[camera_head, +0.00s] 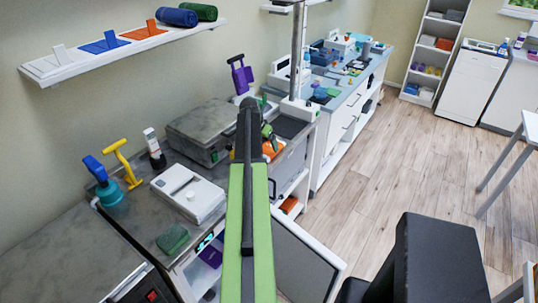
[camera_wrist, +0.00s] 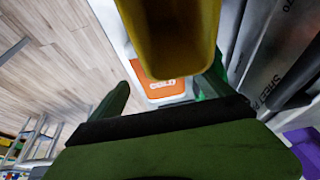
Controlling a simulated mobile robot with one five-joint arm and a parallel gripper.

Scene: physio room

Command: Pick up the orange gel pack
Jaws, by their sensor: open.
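An orange gel pack (camera_wrist: 165,89) with a white print shows in the wrist view, partly covered by a yellow bin-like thing above it. My gripper (camera_wrist: 166,95) is open. Its two green fingers stand apart, one on each side of the pack in the picture, and nothing shows held between them. I cannot tell how far the pack is from the fingertips. In the head view, my green and black arm reaches up the middle and hides much of the area around the gripper. An orange thing (camera_head: 273,150) shows just right of the arm's end.
Another orange thing (camera_head: 289,204) lies on a low shelf. A white device (camera_head: 188,192), a green block (camera_head: 173,239) and a grey scale-like box (camera_head: 212,130) sit on the left counter. An open door panel (camera_head: 306,262) stands right of my arm.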

